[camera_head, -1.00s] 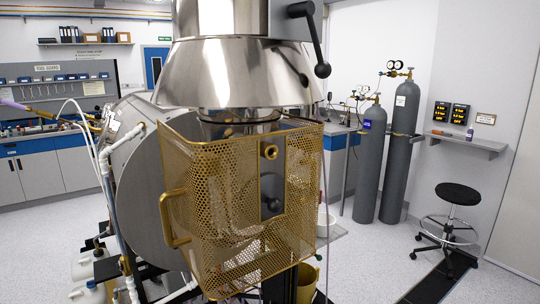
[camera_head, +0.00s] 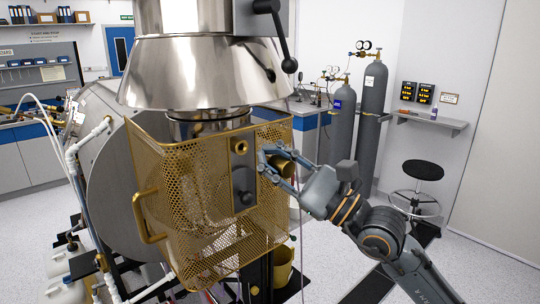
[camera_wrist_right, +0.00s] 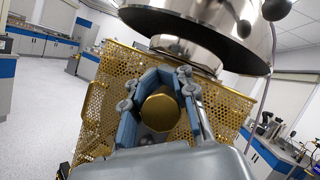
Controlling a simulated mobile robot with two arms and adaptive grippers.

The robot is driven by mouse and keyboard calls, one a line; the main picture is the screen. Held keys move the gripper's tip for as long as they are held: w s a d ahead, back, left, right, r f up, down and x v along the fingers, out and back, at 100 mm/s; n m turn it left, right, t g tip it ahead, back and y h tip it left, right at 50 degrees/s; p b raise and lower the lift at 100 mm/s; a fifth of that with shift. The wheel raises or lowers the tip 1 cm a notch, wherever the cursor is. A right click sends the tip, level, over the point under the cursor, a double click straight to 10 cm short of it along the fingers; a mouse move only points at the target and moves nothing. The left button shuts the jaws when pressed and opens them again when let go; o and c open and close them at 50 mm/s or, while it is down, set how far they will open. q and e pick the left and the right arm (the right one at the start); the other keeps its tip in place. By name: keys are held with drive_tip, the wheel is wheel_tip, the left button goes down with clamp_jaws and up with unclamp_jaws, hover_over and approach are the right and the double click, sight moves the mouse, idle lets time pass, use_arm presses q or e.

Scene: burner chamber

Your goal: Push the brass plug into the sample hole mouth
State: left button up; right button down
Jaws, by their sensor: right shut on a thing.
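The brass plug (camera_head: 284,167) is a stout gold-coloured piece held between the fingers of my right gripper (camera_head: 267,161). In the right wrist view the plug's polygonal end (camera_wrist_right: 160,112) faces the camera, between the blue-grey fingers. The sample hole mouth (camera_head: 240,147) looks like a brass ring with a dark opening, near the top of a dark upright plate in the mesh guard. My right gripper is just right of that plate, with the plug apart from the ring. The wrist view does not clearly show the hole. My left gripper is out of view.
A perforated brass guard (camera_head: 185,215) with a side handle (camera_head: 143,216) surrounds the chamber front. A dark knob (camera_head: 246,198) sits below the hole. The steel hood (camera_head: 190,75) hangs above. A black stool (camera_head: 421,171) and gas cylinders (camera_head: 370,115) stand at right.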

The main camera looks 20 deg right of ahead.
sight(244, 145)
drive_tip(key=shift+s+f+b, duration=0.1)
drive_tip(key=shift+f+b, duration=0.05)
drive_tip(key=shift+b, duration=0.2)
drive_tip(key=shift+w, duration=0.25)
drive_tip(key=shift+w+a, duration=0.3)
drive_tip(key=shift+w, duration=0.55)
drive_tip(key=shift+w+a, duration=0.35)
drive_tip(key=shift+w, duration=0.5)
drive_tip(key=shift+w+a, duration=0.3)
drive_tip(key=shift+w, duration=0.55)
drive_tip(key=shift+b, duration=0.3)
drive_tip(key=shift+w, duration=0.1)
drive_tip(key=shift+w+a, duration=0.35)
drive_tip(key=shift+w, duration=0.4)
drive_tip(key=shift+w, duration=0.1)
